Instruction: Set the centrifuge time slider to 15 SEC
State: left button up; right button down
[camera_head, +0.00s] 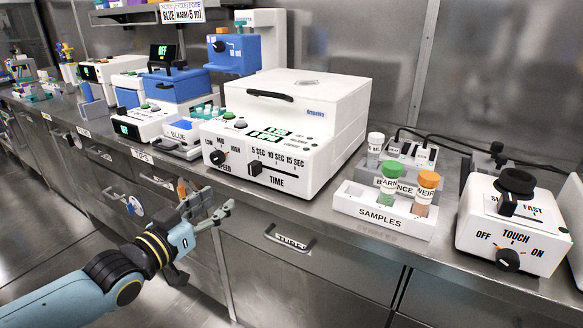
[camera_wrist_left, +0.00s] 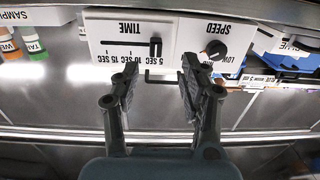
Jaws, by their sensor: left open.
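The white centrifuge (camera_head: 290,110) stands on the steel counter with its lid closed. Its black time slider (camera_head: 255,168) is at the left end of the TIME track, by the 5 SEC mark. In the left wrist view the panel is upside down, and the slider knob (camera_wrist_left: 155,47) stands by 5 SEC, just beyond my fingertips. My left gripper (camera_head: 212,204) is open and empty, in front of the counter edge and below the centrifuge panel. The left wrist view shows both its fingers (camera_wrist_left: 158,72) apart, with the knob between their lines and not touched. My right gripper is not in view.
A speed dial (camera_head: 219,158) is left of the slider. A samples rack (camera_head: 385,212) with capped vials and a touch mixer (camera_head: 512,225) stand to the right. Drawer handles, such as the TUBES one (camera_head: 290,240), stick out below the counter. Blue and white devices crowd the left.

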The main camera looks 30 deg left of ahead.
aim_at(251, 166)
pick_arm(q)
jog(key=shift+m+h, duration=0.3)
jog(key=shift+m, duration=0.1)
jog(key=w+b, duration=0.3)
jog(key=b, duration=0.1)
jog(key=w+r+b, duration=0.1)
jog(key=w+b, duration=0.2)
jog(key=w, duration=0.1)
jog(key=w+d+r+b, duration=0.1)
jog(key=w+b, duration=0.2)
jog(key=b, duration=0.1)
jog(key=shift+w+r+b, duration=0.2)
jog(key=shift+r+b, duration=0.05)
jog(key=shift+b, duration=0.1)
jog(key=shift+w+d, duration=0.1)
jog(key=shift+w, duration=0.3)
jog(key=shift+w+r+b, duration=0.2)
jog(key=shift+w+b, duration=0.1)
jog(key=shift+b, duration=0.05)
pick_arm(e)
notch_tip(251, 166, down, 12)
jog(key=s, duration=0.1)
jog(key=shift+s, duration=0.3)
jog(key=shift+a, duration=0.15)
